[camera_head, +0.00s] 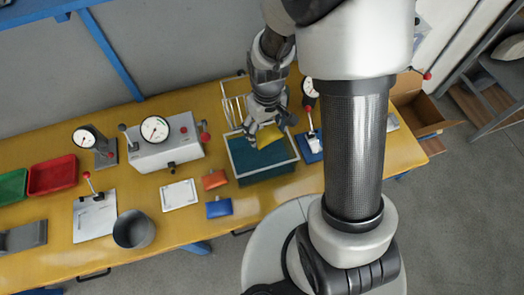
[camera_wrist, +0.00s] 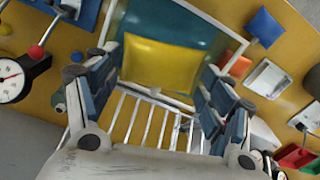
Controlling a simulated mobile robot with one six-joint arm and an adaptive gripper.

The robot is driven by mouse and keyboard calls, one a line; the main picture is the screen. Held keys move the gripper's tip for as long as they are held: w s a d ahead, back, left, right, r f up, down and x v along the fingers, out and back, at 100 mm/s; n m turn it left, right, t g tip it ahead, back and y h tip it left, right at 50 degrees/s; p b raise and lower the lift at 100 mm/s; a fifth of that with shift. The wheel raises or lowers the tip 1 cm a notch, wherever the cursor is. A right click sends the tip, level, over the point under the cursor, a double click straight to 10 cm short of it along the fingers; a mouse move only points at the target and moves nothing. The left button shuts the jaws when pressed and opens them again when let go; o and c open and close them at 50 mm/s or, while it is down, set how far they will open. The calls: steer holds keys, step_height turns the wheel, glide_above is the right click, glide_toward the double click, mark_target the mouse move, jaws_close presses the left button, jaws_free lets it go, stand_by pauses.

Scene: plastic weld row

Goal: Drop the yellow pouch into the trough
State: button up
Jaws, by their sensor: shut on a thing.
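The yellow pouch (camera_head: 269,136) is between the fingers of my gripper (camera_head: 264,124), over the trough (camera_head: 266,178). The trough is a teal-lined box with a pale rim on the table. In the wrist view the pouch (camera_wrist: 172,64) spans the gap between the two fingers of my gripper (camera_wrist: 160,85), which are shut on its sides. The trough (camera_wrist: 165,22) shows behind and around the pouch there. How high the pouch is above the trough floor is hard to tell.
A white wire rack (camera_head: 234,108) stands behind the trough. Orange (camera_head: 215,179) and blue (camera_head: 219,208) pouches lie to its left, near a white framed plate (camera_head: 179,195). A gauge machine (camera_head: 165,143) stands further left. A blue-based lever tool (camera_head: 311,146) stands close on the right.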

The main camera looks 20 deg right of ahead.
steer(key=shift+f, duration=0.25)
step_height(320, 180, down, 6)
steer(key=b, duration=0.4)
steer(key=shift+r+b, duration=0.1)
steer(key=shift+b, duration=0.3)
steer(key=o, duration=1.1)
steer(key=shift+r, duration=0.2)
step_height(320, 180, up, 12)
steer(key=shift+f, duration=0.1)
